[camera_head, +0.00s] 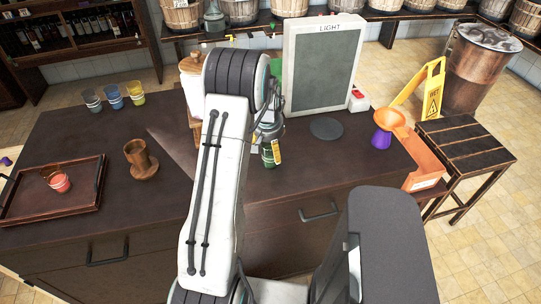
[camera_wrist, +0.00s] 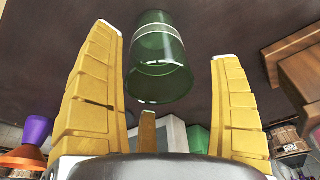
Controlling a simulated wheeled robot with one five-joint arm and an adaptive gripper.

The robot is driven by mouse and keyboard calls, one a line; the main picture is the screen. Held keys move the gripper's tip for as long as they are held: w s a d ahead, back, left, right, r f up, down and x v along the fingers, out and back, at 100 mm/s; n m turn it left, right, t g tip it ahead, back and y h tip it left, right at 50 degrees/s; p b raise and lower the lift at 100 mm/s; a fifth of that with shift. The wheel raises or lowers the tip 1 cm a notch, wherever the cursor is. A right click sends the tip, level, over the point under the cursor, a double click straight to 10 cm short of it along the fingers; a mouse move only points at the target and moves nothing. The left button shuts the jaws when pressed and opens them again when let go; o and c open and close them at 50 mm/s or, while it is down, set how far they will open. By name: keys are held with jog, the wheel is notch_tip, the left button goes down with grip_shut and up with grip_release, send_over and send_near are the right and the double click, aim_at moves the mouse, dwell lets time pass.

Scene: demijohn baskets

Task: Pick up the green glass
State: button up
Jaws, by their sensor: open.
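The green glass (camera_wrist: 162,55) is see-through with a pale band and stands between the tips of my gripper (camera_wrist: 168,48) in the wrist view. Its open rim faces the camera. My yellow fingers are spread on both sides of it, with a visible gap on each side. A third, narrower finger shows below the rim. In the head view the green glass (camera_head: 268,156) is partly hidden by my arm and gripper (camera_head: 273,140), on the dark counter in front of the light board.
A stool stands at the right.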

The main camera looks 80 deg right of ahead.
jog(key=shift+c, duration=0.3)
jog(key=c, duration=1.3)
jog(key=shift+r, duration=0.2)
